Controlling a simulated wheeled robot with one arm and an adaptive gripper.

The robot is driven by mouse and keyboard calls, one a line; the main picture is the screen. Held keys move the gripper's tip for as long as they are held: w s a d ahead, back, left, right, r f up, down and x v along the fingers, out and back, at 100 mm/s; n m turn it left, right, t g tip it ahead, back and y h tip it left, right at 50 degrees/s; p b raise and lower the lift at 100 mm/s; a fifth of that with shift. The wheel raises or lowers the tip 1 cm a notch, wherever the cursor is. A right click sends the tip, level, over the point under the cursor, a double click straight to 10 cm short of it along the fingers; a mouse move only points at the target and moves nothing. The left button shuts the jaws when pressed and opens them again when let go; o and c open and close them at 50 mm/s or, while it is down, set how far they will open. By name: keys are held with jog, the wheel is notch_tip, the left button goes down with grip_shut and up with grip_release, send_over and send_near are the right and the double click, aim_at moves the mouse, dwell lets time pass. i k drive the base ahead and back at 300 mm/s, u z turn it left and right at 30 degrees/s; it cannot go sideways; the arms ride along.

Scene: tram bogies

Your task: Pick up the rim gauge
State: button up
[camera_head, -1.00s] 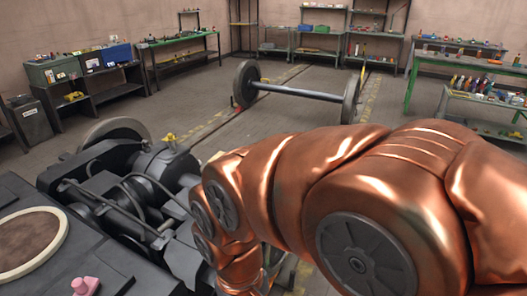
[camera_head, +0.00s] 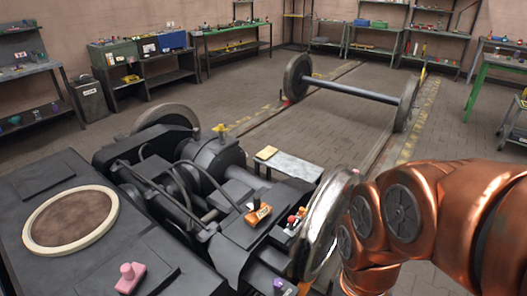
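I cannot tell for sure which item is the rim gauge. Small items lie on the dark bogie (camera_head: 185,205): an orange object (camera_head: 258,214) on a flat black part, a small red-topped item (camera_head: 293,220) beside the near wheel, and a pink object (camera_head: 130,277) at the front left. A yellow piece (camera_head: 220,130) sits towards the back, and a small purple item (camera_head: 279,285) shows low down. My copper-coloured arm is at the right and runs down out of the picture. My gripper is not in view.
A shiny wheel (camera_head: 322,222) stands on the bogie's right side, close to my arm. A small grey table (camera_head: 288,165) stands behind the bogie. A loose wheelset (camera_head: 350,90) stands on rails further back. Benches line the walls; open floor lies between.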

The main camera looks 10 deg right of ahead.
aim_at(258, 212)
jog(key=z, duration=0.4)
jog(key=i, duration=0.65)
jog(key=u, duration=2.1)
